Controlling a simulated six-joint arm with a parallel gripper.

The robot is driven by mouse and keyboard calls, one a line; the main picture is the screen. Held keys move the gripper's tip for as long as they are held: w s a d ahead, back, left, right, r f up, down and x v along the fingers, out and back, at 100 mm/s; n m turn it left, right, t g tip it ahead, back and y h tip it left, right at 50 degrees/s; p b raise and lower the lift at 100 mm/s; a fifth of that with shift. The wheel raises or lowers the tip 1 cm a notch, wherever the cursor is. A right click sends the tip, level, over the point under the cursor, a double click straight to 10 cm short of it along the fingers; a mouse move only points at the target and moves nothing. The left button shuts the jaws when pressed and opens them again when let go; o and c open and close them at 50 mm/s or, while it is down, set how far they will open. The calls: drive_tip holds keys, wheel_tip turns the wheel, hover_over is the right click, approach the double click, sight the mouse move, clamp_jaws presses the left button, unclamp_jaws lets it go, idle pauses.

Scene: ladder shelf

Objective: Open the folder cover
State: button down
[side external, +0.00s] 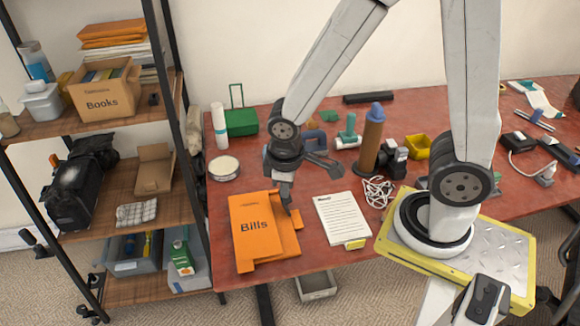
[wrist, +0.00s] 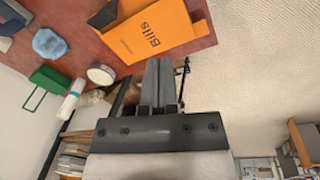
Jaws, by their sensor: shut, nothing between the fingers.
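The orange folder marked "Bills" (side external: 250,241) lies on the red table near its front left edge. Its printed cover faces up, and an orange strip shows beyond the cover's right side. My gripper (side external: 287,208) points down over the folder's right part, with its fingers together and nothing held. I cannot tell whether the fingertips touch the folder. In the wrist view the shut fingers (wrist: 159,62) appear just below the folder (wrist: 140,38), whose label is readable.
A printed sheet (side external: 342,220) lies right of the folder, with a small yellow item on its lower edge. A round tin (side external: 223,168) and a green box (side external: 241,122) stand behind. A ladder shelf (side external: 130,125) rises at the left. The table's front edge is close to the folder.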

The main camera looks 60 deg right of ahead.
drive_tip(key=a+f+n+h, duration=0.5)
drive_tip(key=a+f+n, duration=0.45)
drive_tip(key=n, duration=0.35)
drive_tip(key=n+t+h, duration=0.1)
drive_tip(key=n+t, duration=0.6)
drive_tip(key=n, duration=0.3)
approach(247, 279)
drive_tip(key=shift+s+a+r, duration=0.2)
drive_tip(key=shift+a+r, duration=0.05)
drive_tip(key=shift+r, duration=0.35)
drive_tip(key=shift+s+a+r, duration=0.15)
drive_tip(key=shift+a+r, duration=0.1)
drive_tip(key=shift+r, duration=0.4)
drive_tip(key=shift+w+d+f+g, duration=0.1)
drive_tip(key=shift+g, duration=0.2)
drive_tip(key=shift+x, duration=4.85)
drive_tip(key=shift+d+r, duration=0.1)
drive_tip(key=shift+r, duration=0.15)
